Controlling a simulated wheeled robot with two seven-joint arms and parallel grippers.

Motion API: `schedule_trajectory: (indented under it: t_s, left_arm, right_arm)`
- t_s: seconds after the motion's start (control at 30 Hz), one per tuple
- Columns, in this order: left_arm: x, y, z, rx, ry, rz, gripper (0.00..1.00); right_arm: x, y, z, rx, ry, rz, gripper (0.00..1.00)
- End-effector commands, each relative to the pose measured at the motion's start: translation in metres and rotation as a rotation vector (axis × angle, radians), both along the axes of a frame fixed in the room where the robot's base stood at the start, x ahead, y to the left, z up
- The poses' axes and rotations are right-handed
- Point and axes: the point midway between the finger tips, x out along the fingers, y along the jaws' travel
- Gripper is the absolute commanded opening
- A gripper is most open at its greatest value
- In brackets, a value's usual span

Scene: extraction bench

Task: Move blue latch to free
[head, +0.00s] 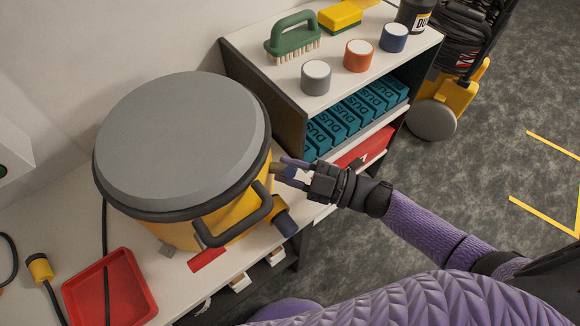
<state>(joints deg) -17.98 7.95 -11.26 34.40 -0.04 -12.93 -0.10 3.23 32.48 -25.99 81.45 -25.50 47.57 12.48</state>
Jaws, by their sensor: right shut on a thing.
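A yellow drum (172,232) with a large grey lid (182,142) and a black rim stands on the white bench. A black bar handle (238,222) sticks out of its front. The blue latch (291,173) shows as a small blue patch at the drum's right side, mostly hidden by my fingers. My right gripper (287,171) reaches in from the right and is shut on the blue latch. The latch's exact angle cannot be told. My left gripper is not in view.
A dark blue-ended port (285,222) sticks out below my right gripper. A red tray (110,290) and a yellow plug (40,268) lie at left. A shelf (290,100) behind holds a green brush (291,38), capped jars and teal boxes. Open floor lies at right.

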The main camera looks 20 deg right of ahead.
Motion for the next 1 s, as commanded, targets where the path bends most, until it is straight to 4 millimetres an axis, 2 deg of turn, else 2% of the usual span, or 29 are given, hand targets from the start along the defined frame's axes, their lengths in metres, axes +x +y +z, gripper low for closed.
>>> schedule_trajectory:
  t_s: [0.6, 1.0]
  left_arm:
    - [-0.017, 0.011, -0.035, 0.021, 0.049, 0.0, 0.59]
    - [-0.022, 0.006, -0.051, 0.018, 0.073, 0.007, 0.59]
  right_arm:
    - [-0.007, 0.003, -0.014, -0.242, -0.515, 0.0, 0.0]
    - [-0.008, 0.003, -0.018, -0.35, -0.746, 0.001, 0.0]
